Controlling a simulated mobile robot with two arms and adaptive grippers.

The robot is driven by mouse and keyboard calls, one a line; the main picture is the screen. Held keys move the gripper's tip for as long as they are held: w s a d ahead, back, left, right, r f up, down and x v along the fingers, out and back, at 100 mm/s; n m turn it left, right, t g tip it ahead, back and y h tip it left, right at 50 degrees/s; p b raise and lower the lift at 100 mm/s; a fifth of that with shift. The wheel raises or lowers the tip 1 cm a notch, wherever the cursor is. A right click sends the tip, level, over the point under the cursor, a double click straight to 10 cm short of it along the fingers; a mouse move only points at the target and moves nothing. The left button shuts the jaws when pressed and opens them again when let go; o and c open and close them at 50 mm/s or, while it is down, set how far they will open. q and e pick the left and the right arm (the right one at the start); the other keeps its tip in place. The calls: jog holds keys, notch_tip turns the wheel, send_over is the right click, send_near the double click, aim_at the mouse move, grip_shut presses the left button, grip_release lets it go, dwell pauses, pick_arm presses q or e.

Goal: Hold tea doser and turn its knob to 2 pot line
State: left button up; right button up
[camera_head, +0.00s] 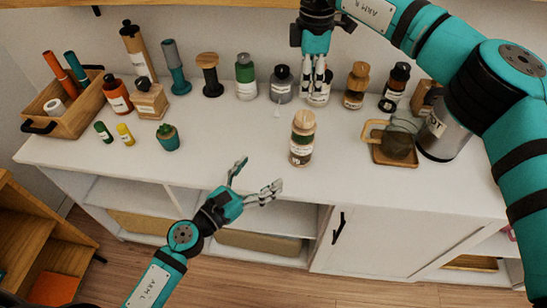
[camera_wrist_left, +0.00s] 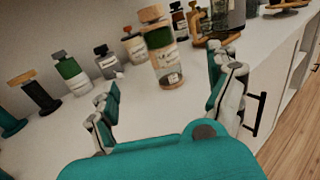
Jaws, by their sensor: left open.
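The tea doser (camera_head: 302,140) stands upright near the front edge of the white counter. It has a wooden knob on top, a green band and a clear lower part with a label. It also shows in the left wrist view (camera_wrist_left: 167,68), beyond and between the fingers. The knob's marks are too small to read. My left gripper (camera_head: 259,175) is open and empty, left of and in front of the doser, apart from it. My right gripper (camera_head: 317,78) points down above the back row, in front of a small labelled bottle; whether its fingers hold anything is unclear.
A glass mug on a wooden coaster (camera_head: 380,158) and a metal canister (camera_head: 440,135) stand to the right. Several bottles line the back. A small plant pot (camera_head: 168,138) and a wooden tray (camera_head: 75,115) are at the left. The counter around the doser is clear.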

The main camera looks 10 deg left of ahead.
aim_at(295, 142)
pick_arm(q)
jog(key=x, duration=1.6)
jog(key=shift+w+d, duration=0.25)
jog(key=shift+w, duration=0.05)
jog(key=c, duration=1.6)
jog(key=shift+f, duration=0.1)
